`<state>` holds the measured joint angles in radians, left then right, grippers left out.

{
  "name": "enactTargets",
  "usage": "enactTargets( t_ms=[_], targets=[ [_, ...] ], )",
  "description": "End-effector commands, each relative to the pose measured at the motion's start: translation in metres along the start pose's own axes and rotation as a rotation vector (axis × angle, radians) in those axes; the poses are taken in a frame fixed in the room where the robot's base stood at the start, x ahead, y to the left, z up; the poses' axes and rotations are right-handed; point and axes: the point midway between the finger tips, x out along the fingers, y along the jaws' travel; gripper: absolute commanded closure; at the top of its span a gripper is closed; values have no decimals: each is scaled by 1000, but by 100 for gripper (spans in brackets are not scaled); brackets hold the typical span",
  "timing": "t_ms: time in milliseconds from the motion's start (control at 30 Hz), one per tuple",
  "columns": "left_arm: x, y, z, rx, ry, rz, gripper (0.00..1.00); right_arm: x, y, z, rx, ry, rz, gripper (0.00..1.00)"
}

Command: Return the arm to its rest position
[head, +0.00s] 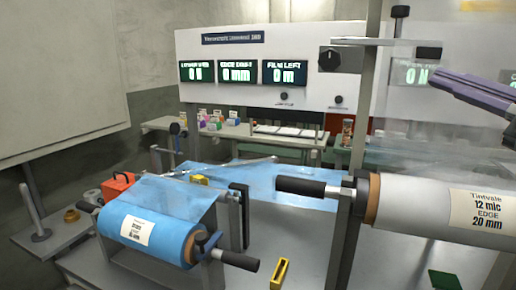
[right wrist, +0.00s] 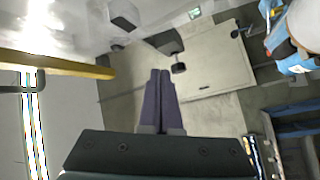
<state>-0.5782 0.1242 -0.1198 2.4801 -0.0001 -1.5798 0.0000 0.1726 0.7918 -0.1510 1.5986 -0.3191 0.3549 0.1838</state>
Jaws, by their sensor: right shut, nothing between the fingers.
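My right gripper (head: 436,85) reaches in from the right edge of the head view, high up, with its purple fingers pointing left. Its two fingers lie together, shut and empty. In the right wrist view the closed fingers (right wrist: 160,75) point up the picture, and nothing is between them. The gripper appears in front of the white control panel (head: 258,82) and above the large film roll (head: 420,208) at the right. My left gripper does not show in the head view.
A blue film roll (head: 146,226) sits at the front left, with blue film (head: 290,182) spread behind it. A grey post (head: 351,200) stands right of centre. Yellow pieces (head: 279,274) lie on the machine. A black knob (head: 329,59) is on the panel.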

Motion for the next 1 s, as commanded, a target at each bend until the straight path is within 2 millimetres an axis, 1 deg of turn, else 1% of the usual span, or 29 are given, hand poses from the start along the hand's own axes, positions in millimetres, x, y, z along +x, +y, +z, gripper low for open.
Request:
enactTargets(
  t_ms=[33,67,100,167,200,267,300,367,400,467,500,567,600,633,667,700,733,800,867,900,967,1000],
  targets=[
    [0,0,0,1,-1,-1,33,-4,-24,6,84,-96,17,100],
    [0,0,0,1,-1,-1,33,-8,-36,12,131,-163,25,100],
    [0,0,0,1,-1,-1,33,-16,-54,19,195,-258,31,100],
    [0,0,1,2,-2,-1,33,-32,-82,28,289,-405,27,100],
    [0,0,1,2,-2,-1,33,-46,-102,32,351,-505,16,100],
    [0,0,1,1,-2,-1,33,-71,-132,35,444,-658,-13,100],
    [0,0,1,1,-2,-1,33,-90,-153,34,504,-759,-40,100],
    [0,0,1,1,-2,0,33,-120,-181,28,587,-903,-91,100],
    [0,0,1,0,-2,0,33,-140,-198,22,639,-993,-129,100],
    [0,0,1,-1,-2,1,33,-170,-221,9,706,-1117,-191,100],
    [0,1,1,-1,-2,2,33,-189,-234,-1,749,-1192,-235,100],
    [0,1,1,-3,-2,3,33,-217,-250,-19,808,-1297,-303,100],
    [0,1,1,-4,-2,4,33,-234,-259,-32,843,-1361,-349,100],
    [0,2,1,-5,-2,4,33,-247,-265,-42,868,-1407,-384,100],
    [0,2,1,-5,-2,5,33,-260,-270,-52,893,-1451,-421,100],
    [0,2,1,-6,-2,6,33,-276,-276,-67,924,-1509,-470,100],
    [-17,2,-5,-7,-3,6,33,-274,-261,-78,926,-1519,-479,100],
    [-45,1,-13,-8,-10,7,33,-265,-235,-92,916,-1512,-473,100],
    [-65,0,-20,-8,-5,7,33,-260,-218,-102,914,-1512,-472,100],
    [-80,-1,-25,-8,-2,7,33,-257,-207,-109,914,-1512,-472,100],
    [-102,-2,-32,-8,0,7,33,-252,-188,-121,913,-1512,-471,100],
    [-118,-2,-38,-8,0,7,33,-248,-174,-130,913,-1512,-471,100]
  ],
)
